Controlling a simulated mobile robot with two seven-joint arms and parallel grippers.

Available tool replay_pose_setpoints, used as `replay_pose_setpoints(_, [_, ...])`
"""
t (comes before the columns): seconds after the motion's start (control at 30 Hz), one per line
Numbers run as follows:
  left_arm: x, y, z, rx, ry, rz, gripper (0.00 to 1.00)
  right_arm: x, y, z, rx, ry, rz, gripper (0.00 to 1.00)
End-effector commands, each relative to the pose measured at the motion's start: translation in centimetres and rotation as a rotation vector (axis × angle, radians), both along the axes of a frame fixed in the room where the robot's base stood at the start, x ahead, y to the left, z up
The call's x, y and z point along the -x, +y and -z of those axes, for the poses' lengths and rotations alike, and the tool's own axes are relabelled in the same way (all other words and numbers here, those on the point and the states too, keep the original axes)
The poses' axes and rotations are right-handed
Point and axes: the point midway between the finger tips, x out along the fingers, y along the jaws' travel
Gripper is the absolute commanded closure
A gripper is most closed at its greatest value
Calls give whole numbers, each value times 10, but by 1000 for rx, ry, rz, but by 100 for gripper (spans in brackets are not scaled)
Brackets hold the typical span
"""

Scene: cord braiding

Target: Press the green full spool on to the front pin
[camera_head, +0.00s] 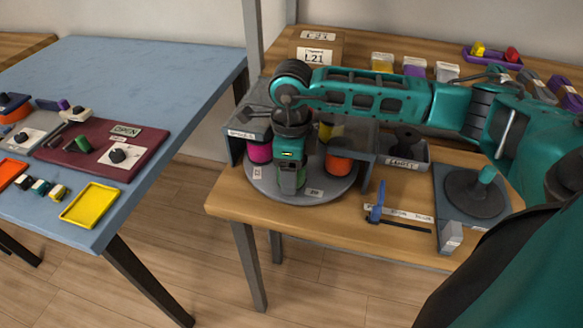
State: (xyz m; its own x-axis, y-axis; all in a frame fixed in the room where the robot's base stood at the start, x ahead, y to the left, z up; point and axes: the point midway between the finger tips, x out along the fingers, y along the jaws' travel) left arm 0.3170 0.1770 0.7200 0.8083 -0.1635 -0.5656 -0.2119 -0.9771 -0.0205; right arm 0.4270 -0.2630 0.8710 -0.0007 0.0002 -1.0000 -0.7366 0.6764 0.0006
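A round grey plate (325,195) stands on the wooden table. On it a magenta spool (259,152) sits at the left, an orange spool (339,165) at the right and a yellow spool (326,131) at the back. My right arm comes in from the right, and its gripper (290,190) points down over the plate's front part. A little green shows low around the gripper; I cannot tell whether this is the green spool. The front pin is hidden behind the gripper, and its fingers cannot be made out. My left gripper is out of view.
A grey bin (408,166) with a dark spool stands right of the plate. A blue upright tool (377,204), a small grey block (451,238) and a dark disc with a teal post (477,195) are farther right. The L21 box (315,50) stands behind. A blue table (165,75) is left.

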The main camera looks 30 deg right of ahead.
Motion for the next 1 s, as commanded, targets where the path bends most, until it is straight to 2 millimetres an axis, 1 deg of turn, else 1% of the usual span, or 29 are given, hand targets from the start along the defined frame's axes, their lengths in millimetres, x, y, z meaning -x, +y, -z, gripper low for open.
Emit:
replay_pose_setpoints(0.63, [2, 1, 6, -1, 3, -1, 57, 0, 0, 4, 0, -1, 0, 67])
replay_pose_setpoints(0.67, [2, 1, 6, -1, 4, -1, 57, 0, 0, 4, 1, -1, 0, 32])
replay_pose_setpoints(0.93, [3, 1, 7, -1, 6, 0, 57, 0, 0, 4, 0, 0, 0, 6])
replay_pose_setpoints(1.0, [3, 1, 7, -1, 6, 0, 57, 0, 0, 4, 0, 0, 0, 5])
